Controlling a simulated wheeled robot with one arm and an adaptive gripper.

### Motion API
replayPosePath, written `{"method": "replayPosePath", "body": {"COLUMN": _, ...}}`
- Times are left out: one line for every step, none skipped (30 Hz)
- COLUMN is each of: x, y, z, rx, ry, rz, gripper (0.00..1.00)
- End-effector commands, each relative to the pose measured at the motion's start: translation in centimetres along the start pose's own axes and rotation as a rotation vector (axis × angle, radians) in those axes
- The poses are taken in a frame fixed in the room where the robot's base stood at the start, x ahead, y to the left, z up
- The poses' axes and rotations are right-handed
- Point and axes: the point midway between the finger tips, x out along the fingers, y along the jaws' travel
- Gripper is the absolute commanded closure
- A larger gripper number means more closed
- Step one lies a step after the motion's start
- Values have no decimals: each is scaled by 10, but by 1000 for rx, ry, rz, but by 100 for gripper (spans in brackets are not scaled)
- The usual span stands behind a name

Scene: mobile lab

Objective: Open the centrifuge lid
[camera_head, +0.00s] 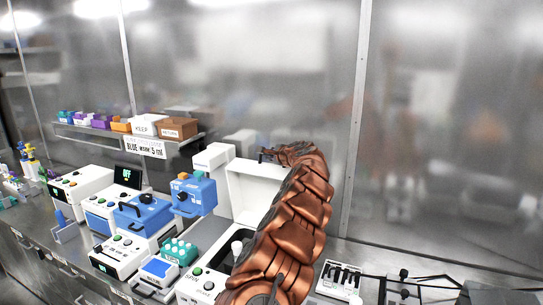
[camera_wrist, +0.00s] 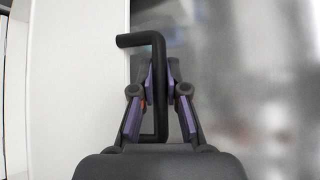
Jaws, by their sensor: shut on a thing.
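The centrifuge is the white machine (camera_head: 195,287) at the lower middle of the head view, with a green button on its front. Its white lid (camera_head: 248,188) stands raised, roughly upright, at the back of the machine, partly hidden by my copper-coloured arm. In the wrist view the lid (camera_wrist: 80,85) fills the left side, with a black bar handle (camera_wrist: 158,50) at its edge. My gripper (camera_wrist: 160,88) is shut on this handle, one purple-padded finger on each side. In the head view my arm covers much of the centrifuge's right side.
Several blue-and-white and white devices (camera_head: 140,215) stand on the bench to the left, with a teal tube rack (camera_head: 179,250) close to the centrifuge. A shelf above holds coloured boxes (camera_head: 143,125). A white rack (camera_head: 340,279) stands to the right. Glass panels rise behind.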

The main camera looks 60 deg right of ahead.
Motion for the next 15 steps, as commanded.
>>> {"method": "replayPosePath", "body": {"x": 0, "y": -3, "z": 5, "rx": -1, "ry": -6, "rz": -3, "gripper": 100}}
{"method": "replayPosePath", "body": {"x": 0, "y": -3, "z": 5, "rx": -1, "ry": -6, "rz": -4, "gripper": 100}}
{"method": "replayPosePath", "body": {"x": 0, "y": -3, "z": 5, "rx": -1, "ry": -6, "rz": -4, "gripper": 100}}
{"method": "replayPosePath", "body": {"x": 0, "y": -3, "z": 5, "rx": -1, "ry": -6, "rz": -4, "gripper": 100}}
{"method": "replayPosePath", "body": {"x": 0, "y": -3, "z": 5, "rx": -1, "ry": -6, "rz": -4, "gripper": 85}}
{"method": "replayPosePath", "body": {"x": 0, "y": -3, "z": 5, "rx": -2, "ry": -5, "rz": -4, "gripper": 81}}
{"method": "replayPosePath", "body": {"x": 0, "y": -3, "z": 4, "rx": -1, "ry": -5, "rz": -4, "gripper": 78}}
{"method": "replayPosePath", "body": {"x": 0, "y": -3, "z": 4, "rx": -1, "ry": -4, "rz": -4, "gripper": 74}}
{"method": "replayPosePath", "body": {"x": 0, "y": -2, "z": 3, "rx": -1, "ry": -3, "rz": -3, "gripper": 70}}
{"method": "replayPosePath", "body": {"x": 0, "y": -2, "z": 2, "rx": -1, "ry": -2, "rz": -3, "gripper": 67}}
{"method": "replayPosePath", "body": {"x": 0, "y": -2, "z": 2, "rx": -1, "ry": -2, "rz": -3, "gripper": 64}}
{"method": "replayPosePath", "body": {"x": 0, "y": -2, "z": 2, "rx": 0, "ry": -1, "rz": -3, "gripper": 61}}
{"method": "replayPosePath", "body": {"x": 0, "y": -2, "z": 1, "rx": 0, "ry": -1, "rz": -3, "gripper": 61}}
{"method": "replayPosePath", "body": {"x": 0, "y": -2, "z": 1, "rx": 0, "ry": -1, "rz": -3, "gripper": 61}}
{"method": "replayPosePath", "body": {"x": 0, "y": -2, "z": 1, "rx": 0, "ry": 0, "rz": -3, "gripper": 61}}
